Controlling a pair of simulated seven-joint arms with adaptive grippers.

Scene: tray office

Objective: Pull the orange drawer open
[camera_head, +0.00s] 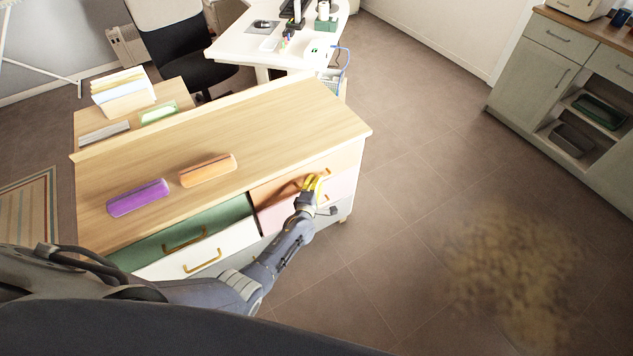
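The orange drawer (270,193) is the upper right drawer of the wooden cabinet. Its front looks flush with the cabinet, so it appears closed. My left gripper (313,183), with yellow fingers, is at the front of this drawer, right of its middle. My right gripper is not in view.
Below is a pink drawer (343,185); to the left are a green drawer (150,252) and a white drawer (225,240) with gold handles. Purple (138,197) and orange (207,169) objects lie on the cabinet top (270,125). The floor (400,230) to the right is clear.

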